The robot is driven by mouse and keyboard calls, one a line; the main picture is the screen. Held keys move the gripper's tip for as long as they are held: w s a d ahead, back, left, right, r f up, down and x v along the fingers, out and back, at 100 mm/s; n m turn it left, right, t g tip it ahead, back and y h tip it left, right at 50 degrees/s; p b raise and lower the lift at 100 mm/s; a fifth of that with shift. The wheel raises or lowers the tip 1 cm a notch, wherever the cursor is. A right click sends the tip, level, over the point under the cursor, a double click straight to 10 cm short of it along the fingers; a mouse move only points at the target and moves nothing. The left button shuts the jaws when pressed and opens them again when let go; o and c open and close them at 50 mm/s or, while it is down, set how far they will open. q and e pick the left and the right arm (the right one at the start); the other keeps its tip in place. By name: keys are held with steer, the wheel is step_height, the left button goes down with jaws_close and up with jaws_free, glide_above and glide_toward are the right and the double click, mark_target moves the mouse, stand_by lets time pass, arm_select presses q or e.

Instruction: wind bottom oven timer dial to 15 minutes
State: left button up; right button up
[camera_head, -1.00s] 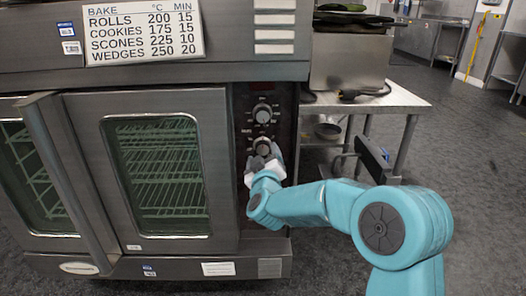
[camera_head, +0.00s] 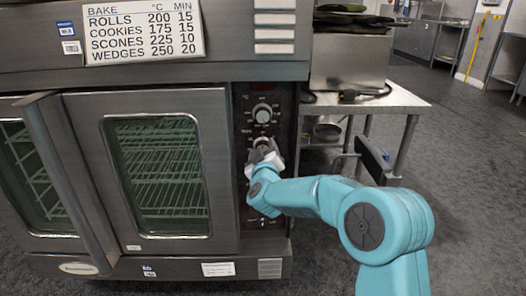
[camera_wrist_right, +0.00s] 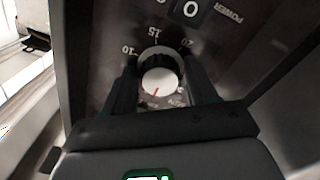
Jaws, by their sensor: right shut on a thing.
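The lower dial (camera_head: 262,142) is on the dark control panel (camera_head: 249,100) at the right of the oven doors, below another dial (camera_head: 263,114). My right gripper (camera_head: 264,154) is at the lower dial and partly hides it. In the right wrist view the dial (camera_wrist_right: 158,72) has a pale face and a dark ridged rim. The right gripper's dark fingers are shut on it, one on each side. Its short red mark points down toward my gripper in that view. The printed 10, 15 and 20 lie around its far side, with 15 at the top. My left gripper is not in view.
A sign (camera_head: 143,31) on the oven lists bake temperatures and minutes. The oven door handle (camera_head: 68,185) stands out at the left. A metal side table (camera_head: 395,97) is right of the oven. The grey floor (camera_head: 465,190) at the right is clear.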

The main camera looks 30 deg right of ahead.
steer(key=shift+m, duration=0.4)
steer(key=shift+f+m, duration=0.1)
steer(key=shift+m, duration=14.3)
steer(key=o, duration=0.8)
